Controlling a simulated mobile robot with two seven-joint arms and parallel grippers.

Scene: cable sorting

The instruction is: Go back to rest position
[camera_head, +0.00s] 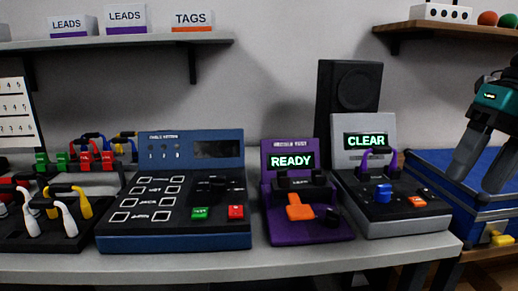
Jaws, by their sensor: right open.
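My right gripper (484,160) is at the right edge of the head view. Its two grey fingers point down and stand apart, with nothing between them. It hangs in front of a blue case (422,164) at the right and looks clear of the grey tester (400,222). That tester shows CLEAR, and a purple cable (365,160) arches on it. A purple tester (318,230) beside it shows READY. My left gripper is out of view.
A blue panel box (170,243) with green and red buttons stands on the grey table (270,262). Cable racks (20,240) with several coloured leads stand at the left. A black speaker (340,105) is behind. Shelves (120,43) hang above. The table's front strip is clear.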

